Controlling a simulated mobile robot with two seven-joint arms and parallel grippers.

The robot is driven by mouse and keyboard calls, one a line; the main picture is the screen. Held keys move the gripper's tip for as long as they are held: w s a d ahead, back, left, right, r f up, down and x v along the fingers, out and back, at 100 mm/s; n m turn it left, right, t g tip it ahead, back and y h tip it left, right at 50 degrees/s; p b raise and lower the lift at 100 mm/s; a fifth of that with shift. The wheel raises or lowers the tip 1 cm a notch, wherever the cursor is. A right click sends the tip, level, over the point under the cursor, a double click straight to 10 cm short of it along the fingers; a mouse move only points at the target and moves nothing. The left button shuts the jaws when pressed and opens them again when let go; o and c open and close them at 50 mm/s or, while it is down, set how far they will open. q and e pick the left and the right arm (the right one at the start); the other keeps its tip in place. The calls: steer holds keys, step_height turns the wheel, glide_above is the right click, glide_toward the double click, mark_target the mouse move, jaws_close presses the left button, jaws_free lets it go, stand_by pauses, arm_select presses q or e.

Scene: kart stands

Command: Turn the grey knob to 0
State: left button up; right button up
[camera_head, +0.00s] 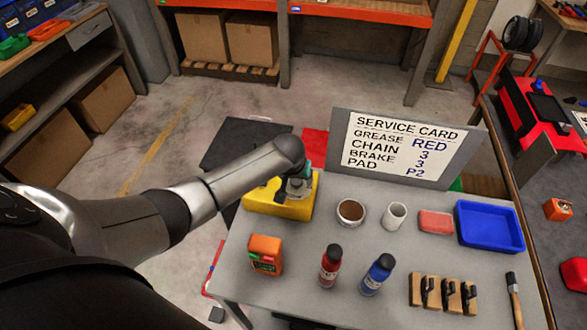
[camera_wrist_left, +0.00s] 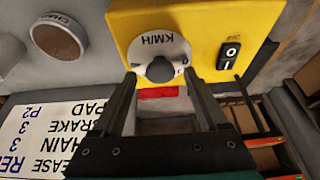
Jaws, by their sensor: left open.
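The grey knob (camera_wrist_left: 160,69) sits at the centre of a white KM/H dial (camera_wrist_left: 158,52) on a yellow box (camera_wrist_left: 205,22). In the head view the yellow box (camera_head: 270,208) is at the table's left back corner, and my arm hides the knob. My left gripper (camera_wrist_left: 159,75) is open, with one finger on each side of the knob in the wrist view. I cannot tell whether the fingers touch it. In the head view the left gripper (camera_head: 298,187) is over the box. The knob's exact setting is unclear. My right gripper is out of view.
A black and white rocker switch (camera_wrist_left: 229,52) is beside the dial. A service card (camera_head: 402,146) stands behind. A brown-topped can (camera_head: 351,212), a white cup (camera_head: 394,216), an orange box (camera_head: 265,255), bottles and a blue tray (camera_head: 490,228) share the table.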

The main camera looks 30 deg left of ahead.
arm_select(q)
steer(key=p+v, duration=0.2)
steer(key=v, duration=1.2)
steer(key=shift+s+r, duration=0.25)
